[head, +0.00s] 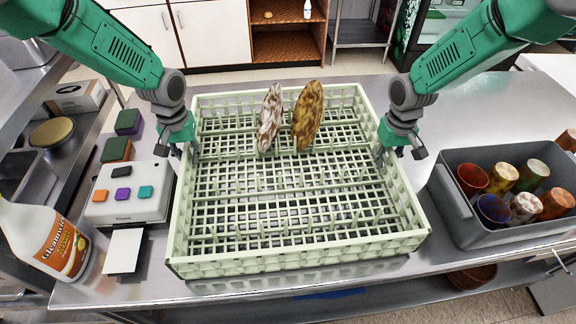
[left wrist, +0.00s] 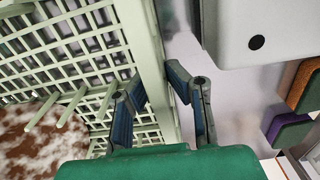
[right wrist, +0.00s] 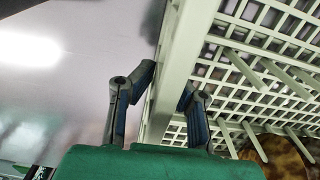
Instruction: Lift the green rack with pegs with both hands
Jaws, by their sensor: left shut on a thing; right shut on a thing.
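The pale green rack with pegs (head: 298,262) is level over the metal counter; I cannot tell whether its base touches the counter. Two plates stand upright among its pegs: a brown-and-white one (head: 270,118) and a yellow-brown one (head: 308,115). My left gripper (head: 190,150) is shut on the rack's left wall; in the left wrist view its fingers (left wrist: 158,82) lie on either side of the wall. My right gripper (head: 384,150) is shut on the right wall; in the right wrist view its fingers (right wrist: 168,84) straddle that wall. The fingertips are partly hidden in the head view.
A grey bin (head: 505,227) with several coloured cups stands close to the rack's right. The counter behind the bin, at the right (head: 480,110), is clear.

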